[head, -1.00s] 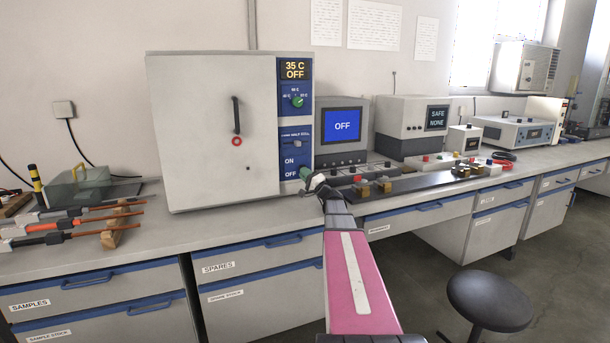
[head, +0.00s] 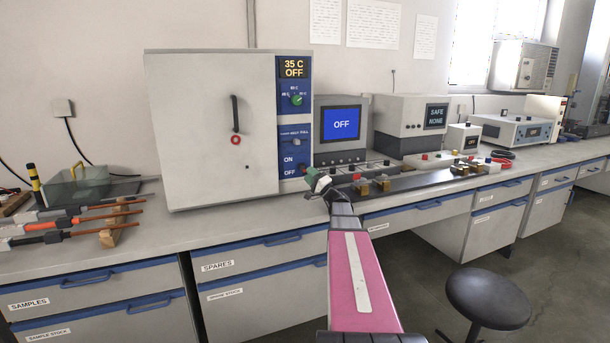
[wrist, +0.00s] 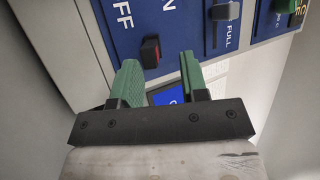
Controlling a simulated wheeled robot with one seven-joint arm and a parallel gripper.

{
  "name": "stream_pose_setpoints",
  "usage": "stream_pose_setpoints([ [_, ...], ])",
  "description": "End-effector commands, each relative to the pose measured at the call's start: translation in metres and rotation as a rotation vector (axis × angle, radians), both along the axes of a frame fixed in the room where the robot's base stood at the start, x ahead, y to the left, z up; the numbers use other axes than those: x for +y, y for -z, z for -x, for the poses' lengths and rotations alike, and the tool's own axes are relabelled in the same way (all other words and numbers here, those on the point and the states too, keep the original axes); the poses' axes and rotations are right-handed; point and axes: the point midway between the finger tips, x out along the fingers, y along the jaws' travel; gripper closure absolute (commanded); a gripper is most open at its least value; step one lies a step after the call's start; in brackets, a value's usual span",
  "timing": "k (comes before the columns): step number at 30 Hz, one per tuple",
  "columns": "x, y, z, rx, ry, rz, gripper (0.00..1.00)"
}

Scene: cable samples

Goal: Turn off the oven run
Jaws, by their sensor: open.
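The oven (head: 212,130) is a large white box on the bench with a shut door and a blue control panel on its right side. Its display (head: 294,69) reads "35 C OFF". A green knob (head: 296,100) sits below the display, and ON and OFF labels are lower down. In the wrist view a small red and black switch (wrist: 150,52) stands out from the panel near the OFF label. My gripper (head: 314,180) is just in front of the panel's lower right corner. In the wrist view its green fingers (wrist: 158,75) are apart and empty, with the switch beyond their tips.
A grey unit with a blue "OFF" screen (head: 342,125) stands right of the oven. A dark board with small coloured fittings (head: 400,183) lies in front of it. Cable samples (head: 70,225) lie at the left. A stool (head: 488,298) stands on the floor.

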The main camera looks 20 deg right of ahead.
Motion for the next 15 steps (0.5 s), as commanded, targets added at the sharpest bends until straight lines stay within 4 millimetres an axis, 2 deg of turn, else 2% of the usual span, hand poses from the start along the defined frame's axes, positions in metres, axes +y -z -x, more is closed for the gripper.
stream_pose_setpoints([
  [1,-0.004,0.000,0.014,0.000,0.001,0.000,0.60],
  [6,-0.021,0.000,0.045,0.001,0.002,0.001,0.60],
  [12,-0.036,0.000,0.072,0.000,0.000,0.000,0.60],
  [15,-0.040,0.000,0.079,0.001,0.000,0.000,0.60],
])
